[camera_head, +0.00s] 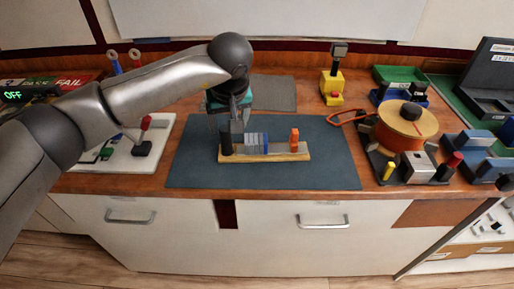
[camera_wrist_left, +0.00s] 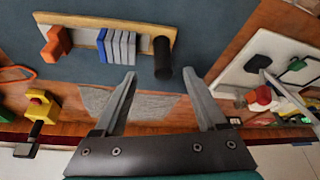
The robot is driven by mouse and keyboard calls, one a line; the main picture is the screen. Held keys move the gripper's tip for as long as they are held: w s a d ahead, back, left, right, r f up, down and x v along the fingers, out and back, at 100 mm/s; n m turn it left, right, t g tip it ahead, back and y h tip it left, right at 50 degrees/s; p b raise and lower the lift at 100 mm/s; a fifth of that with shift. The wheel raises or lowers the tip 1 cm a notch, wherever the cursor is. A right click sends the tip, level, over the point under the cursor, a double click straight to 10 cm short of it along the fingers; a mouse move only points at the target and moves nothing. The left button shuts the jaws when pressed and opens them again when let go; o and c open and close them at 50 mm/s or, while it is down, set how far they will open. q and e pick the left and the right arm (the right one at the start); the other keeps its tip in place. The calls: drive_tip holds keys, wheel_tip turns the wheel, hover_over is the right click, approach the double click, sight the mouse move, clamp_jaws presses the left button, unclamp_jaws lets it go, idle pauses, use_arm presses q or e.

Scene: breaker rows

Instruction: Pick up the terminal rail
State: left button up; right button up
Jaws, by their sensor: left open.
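The terminal rail (camera_head: 276,157) is a light wooden strip lying on the dark blue-grey mat. It carries a black upright post (camera_head: 226,140) at its left end, a row of grey-blue terminal blocks (camera_head: 256,143) and an orange block (camera_head: 294,140) toward the right. My left gripper (camera_head: 228,118) is above the rail's left end, by the black post. In the left wrist view, the gripper (camera_wrist_left: 160,75) is open and empty, and the black post (camera_wrist_left: 162,58) shows just beyond the gap between its fingertips. The rail (camera_wrist_left: 80,37) also shows there. My right gripper is out of view.
The dark mat (camera_head: 330,170) is clear around the rail. A white board with levers (camera_head: 125,158) stands to the left. A wooden-flanged orange spool (camera_head: 406,120) and small blocks stand to the right. A yellow device (camera_head: 333,85) and grey pad (camera_head: 274,93) are behind.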

sight(226, 138)
use_arm(q)
drive_tip(key=x, duration=0.4)
drive_tip(key=shift+a+b+x, duration=0.15)
drive_tip(key=shift+b+x, duration=0.05)
drive_tip(key=shift+x, duration=1.1)
drive_tip(key=shift+a+b+x, duration=0.1)
drive_tip(key=shift+b+x, duration=0.1)
drive_tip(key=shift+x, duration=1.1)
drive_tip(key=shift+c, duration=0.3)
drive_tip(key=shift+r, duration=0.1)
clamp_jaws()
drive_tip(key=shift+w+r, duration=0.1)
